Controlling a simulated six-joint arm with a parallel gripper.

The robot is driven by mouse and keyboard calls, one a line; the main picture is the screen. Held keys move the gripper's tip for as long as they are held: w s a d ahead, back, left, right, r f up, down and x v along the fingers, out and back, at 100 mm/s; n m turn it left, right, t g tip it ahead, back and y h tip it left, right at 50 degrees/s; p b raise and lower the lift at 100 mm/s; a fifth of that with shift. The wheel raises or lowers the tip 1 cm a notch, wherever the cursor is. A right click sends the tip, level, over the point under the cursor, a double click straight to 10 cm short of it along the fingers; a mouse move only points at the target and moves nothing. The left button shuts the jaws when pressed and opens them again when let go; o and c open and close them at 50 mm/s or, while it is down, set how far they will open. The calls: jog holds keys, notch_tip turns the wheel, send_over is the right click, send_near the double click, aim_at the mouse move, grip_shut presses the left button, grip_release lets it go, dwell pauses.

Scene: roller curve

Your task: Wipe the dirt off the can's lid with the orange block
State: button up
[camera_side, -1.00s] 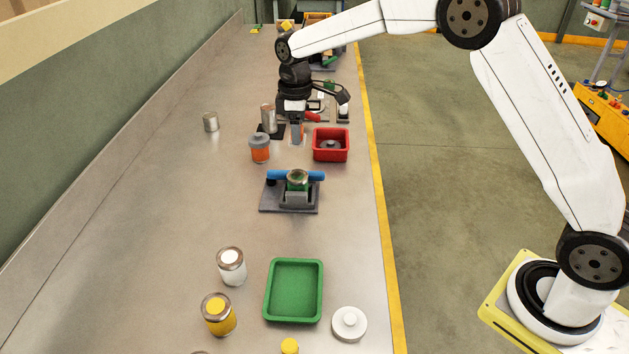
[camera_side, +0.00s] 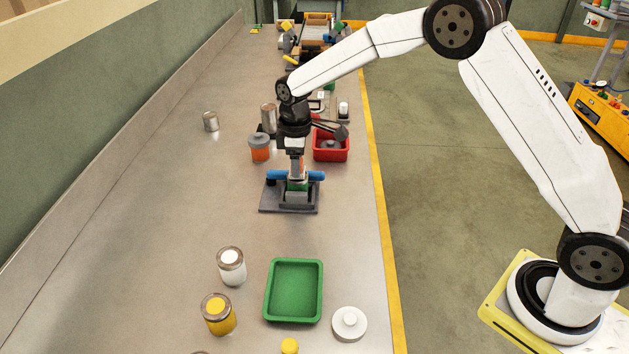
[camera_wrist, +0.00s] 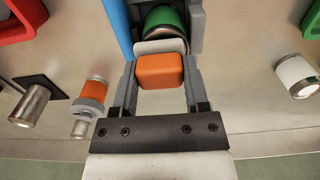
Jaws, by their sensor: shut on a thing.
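My gripper (camera_side: 297,173) is shut on the orange block (camera_wrist: 160,71), which sits between the two fingers in the wrist view. The green can (camera_side: 297,186) stands upright in a grey holder (camera_side: 291,209), with a blue cylinder (camera_side: 315,176) behind it. My gripper and the block are over the can in the side view and largely cover its top. In the wrist view the can (camera_wrist: 165,18) shows just beyond the block, with a pale flat edge between them. I cannot tell whether the block touches the lid, and any dirt is hidden.
An orange jar (camera_side: 260,150) and a red bin (camera_side: 331,157) stand behind the holder. A white can (camera_side: 231,268), yellow can (camera_side: 218,314), green tray (camera_side: 268,292) and white round lid (camera_side: 349,324) are in front. The bench left of the holder is clear.

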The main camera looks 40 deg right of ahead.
jog(key=shift+s+a, duration=1.15)
jog(key=shift+s, duration=0.05)
jog(key=shift+w+d, duration=1.85)
jog(key=shift+w+d+r, duration=0.1)
jog(key=shift+r, duration=0.5)
jog(key=shift+w+d+r, duration=0.1)
jog(key=shift+r, duration=3.3)
jog(key=shift+s, duration=0.1)
